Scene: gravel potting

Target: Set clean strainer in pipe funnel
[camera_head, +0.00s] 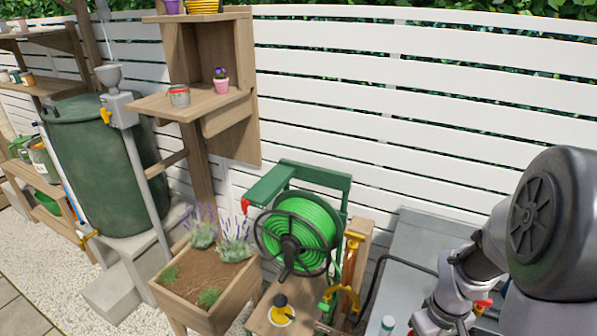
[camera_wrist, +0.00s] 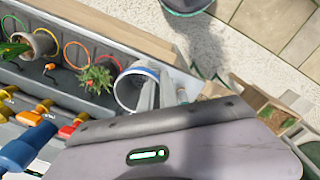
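The pipe funnel (camera_head: 108,75) is a grey cup on top of the grey downpipe beside the green barrel, at the upper left of the head view. In the wrist view, a pale round cup-like piece with a blue band (camera_wrist: 124,92) shows its open end; it may be the strainer, but its mesh cannot be made out. My gripper (camera_wrist: 160,90) shows as grey fingers right beside this piece, partly hidden by my wrist housing. I cannot tell whether the fingers grip it. My gripper is far from the funnel.
A green barrel (camera_head: 95,165) stands beside the pipe. A wooden shelf (camera_head: 190,103), a planter (camera_head: 205,290) and a green hose reel (camera_head: 300,235) stand between the funnel and my arm. The wrist view shows a grey tray (camera_wrist: 62,80) with a small plant and coloured rings.

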